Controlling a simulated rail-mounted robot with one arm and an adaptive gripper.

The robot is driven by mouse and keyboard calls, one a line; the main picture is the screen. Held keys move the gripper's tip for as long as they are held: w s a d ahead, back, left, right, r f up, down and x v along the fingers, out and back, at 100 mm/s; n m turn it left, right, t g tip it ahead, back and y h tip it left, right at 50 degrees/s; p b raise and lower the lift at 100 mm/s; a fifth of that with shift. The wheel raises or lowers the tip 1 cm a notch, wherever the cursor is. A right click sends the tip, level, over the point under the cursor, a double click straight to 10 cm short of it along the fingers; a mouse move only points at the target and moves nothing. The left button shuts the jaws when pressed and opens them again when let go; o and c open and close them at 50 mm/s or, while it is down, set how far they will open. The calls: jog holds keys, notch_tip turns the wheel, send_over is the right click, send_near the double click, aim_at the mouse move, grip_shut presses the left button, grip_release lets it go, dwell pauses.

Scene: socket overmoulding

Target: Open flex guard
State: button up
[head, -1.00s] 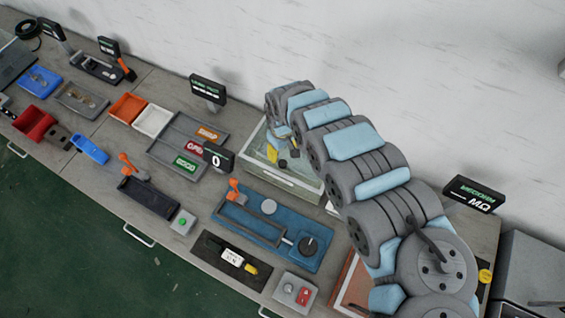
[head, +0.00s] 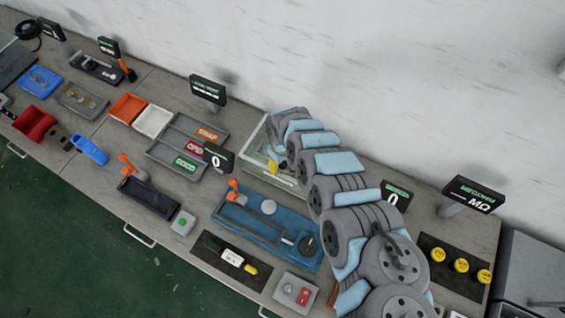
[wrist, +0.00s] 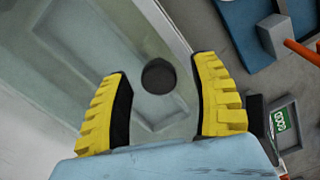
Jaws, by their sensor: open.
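The flex guard (head: 287,183) is a clear, pale-framed box at the back of the bench, partly hidden by my arm. In the wrist view, its see-through panel (wrist: 60,55) fills the left and middle, with a dark round knob (wrist: 158,76) on it. My gripper (wrist: 162,85) is open, with its yellow ridged fingers on either side of the knob. Both fingers appear apart from the knob; their height above the panel is hard to tell. In the head view, only a bit of yellow from my gripper (head: 273,166) shows at the guard.
A blue fixture (head: 285,219) with an orange lever (head: 233,189) lies in front of the guard. A sorting tray (head: 160,152) and a small display (head: 218,157) stand left of it. A black mat with yellow discs (head: 461,265) lies at the right.

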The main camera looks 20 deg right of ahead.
jog(key=shift+f, duration=0.2)
grip_shut()
jog(key=shift+w+r, duration=0.1)
jog(key=shift+r, duration=0.05)
